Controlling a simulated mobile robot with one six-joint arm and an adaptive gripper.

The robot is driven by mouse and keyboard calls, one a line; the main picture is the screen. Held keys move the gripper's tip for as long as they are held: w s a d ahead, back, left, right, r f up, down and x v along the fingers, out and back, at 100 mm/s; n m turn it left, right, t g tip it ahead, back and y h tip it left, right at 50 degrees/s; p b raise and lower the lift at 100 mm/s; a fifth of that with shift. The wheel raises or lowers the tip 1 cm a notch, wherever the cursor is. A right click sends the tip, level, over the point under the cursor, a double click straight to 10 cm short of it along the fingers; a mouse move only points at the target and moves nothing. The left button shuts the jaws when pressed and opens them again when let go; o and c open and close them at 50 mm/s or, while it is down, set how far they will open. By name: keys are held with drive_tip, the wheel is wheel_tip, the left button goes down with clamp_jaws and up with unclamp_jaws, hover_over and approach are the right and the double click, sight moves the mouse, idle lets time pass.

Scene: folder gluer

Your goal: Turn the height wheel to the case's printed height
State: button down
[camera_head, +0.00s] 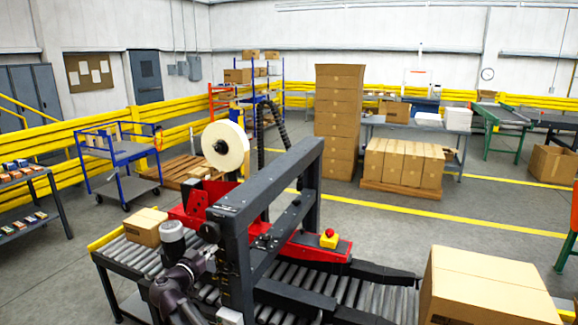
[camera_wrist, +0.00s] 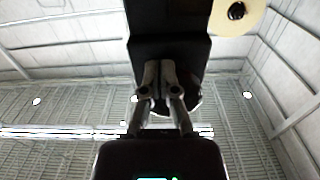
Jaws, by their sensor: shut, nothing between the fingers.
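The case sealer (camera_head: 270,195), a dark frame with red parts, stands over a roller conveyor. My gripper (camera_head: 208,256) is at its left post, in front of the frame. In the wrist view my gripper (camera_wrist: 160,68) points up with both fingers together and nothing between them. A dark rounded part with a reddish edge (camera_wrist: 192,92) shows behind the fingers; I cannot tell whether it is the height wheel or whether the fingers touch it. A small carton (camera_head: 146,227) sits on the left rollers. A large carton (camera_head: 485,290) is at the front right. No printed height is readable.
A white tape roll (camera_head: 225,146) stands above the sealer, and a red-and-yellow stop button (camera_head: 328,238) is on its right side. The sealer's dark beam (camera_wrist: 165,25) overhangs my fingers. A blue cart (camera_head: 120,155) and stacked cartons (camera_head: 338,120) stand farther back.

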drive_tip(key=shift+d+r, duration=0.2)
drive_tip(key=shift+d, duration=0.1)
idle(0.6)
drive_tip(key=shift+s+d+f, duration=0.1)
drive_tip(key=shift+s+f, duration=0.05)
drive_tip(key=shift+f, duration=0.05)
drive_tip(key=shift+f, duration=0.2)
drive_tip(key=shift+s, duration=0.1)
idle(0.3)
drive_tip(key=v, duration=0.6)
idle(0.4)
drive_tip(key=shift+d, duration=0.1)
